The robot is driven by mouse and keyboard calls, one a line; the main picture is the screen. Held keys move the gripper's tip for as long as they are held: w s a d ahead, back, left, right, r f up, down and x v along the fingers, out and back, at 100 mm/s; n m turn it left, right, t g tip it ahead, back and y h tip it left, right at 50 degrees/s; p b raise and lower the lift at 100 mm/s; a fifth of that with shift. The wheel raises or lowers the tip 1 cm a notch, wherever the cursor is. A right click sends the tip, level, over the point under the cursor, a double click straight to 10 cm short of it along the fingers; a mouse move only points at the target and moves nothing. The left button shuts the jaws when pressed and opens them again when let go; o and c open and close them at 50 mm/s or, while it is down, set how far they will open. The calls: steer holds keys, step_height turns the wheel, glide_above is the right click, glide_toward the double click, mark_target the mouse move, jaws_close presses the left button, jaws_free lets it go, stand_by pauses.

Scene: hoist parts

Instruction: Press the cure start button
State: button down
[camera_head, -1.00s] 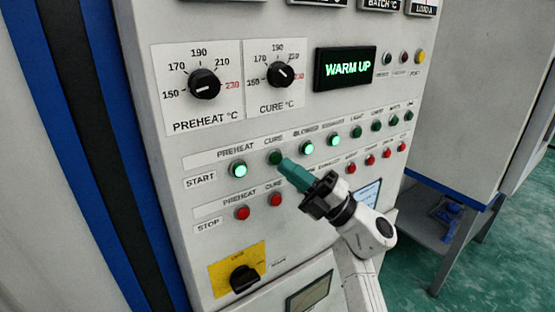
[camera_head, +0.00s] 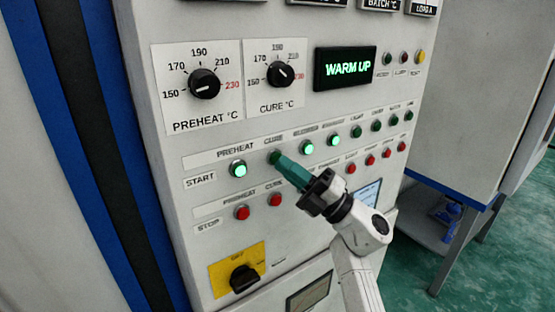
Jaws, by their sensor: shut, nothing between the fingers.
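The cure start button (camera_head: 273,156) is a dark green, unlit round button in the START row, under the CURE label, right of the lit preheat start button (camera_head: 238,169). My gripper (camera_head: 281,162), with green fingers shut and nothing held, reaches in from the lower right. Its fingertips overlap the button in the picture and hide much of it. Whether they touch it or stand just in front of it I cannot tell.
Red stop buttons for preheat (camera_head: 242,212) and cure (camera_head: 275,199) sit just below. Lit green buttons (camera_head: 306,147) continue to the right. Temperature knobs (camera_head: 204,84) and a WARM UP display (camera_head: 345,67) are above. A yellow-backed rotary switch (camera_head: 240,275) is lower left.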

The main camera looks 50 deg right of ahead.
steer(key=shift+w+d, duration=0.1)
steer(key=shift+w, duration=0.25)
stand_by(0.4)
steer(key=shift+s, duration=0.1)
steer(key=shift+s+a, duration=0.25)
steer(key=shift+s, duration=0.5)
steer(key=shift+p, duration=0.3)
steer(key=shift+s+a+p, duration=0.2)
steer(key=shift+s+a, duration=0.05)
steer(key=shift+s, duration=0.55)
steer(key=shift+s+a+p, duration=0.15)
steer(key=shift+s+a, duration=0.05)
steer(key=shift+s, duration=0.6)
steer(key=shift+s+a+p, duration=0.2)
steer(key=shift+s+a, duration=0.05)
steer(key=shift+s, duration=0.55)
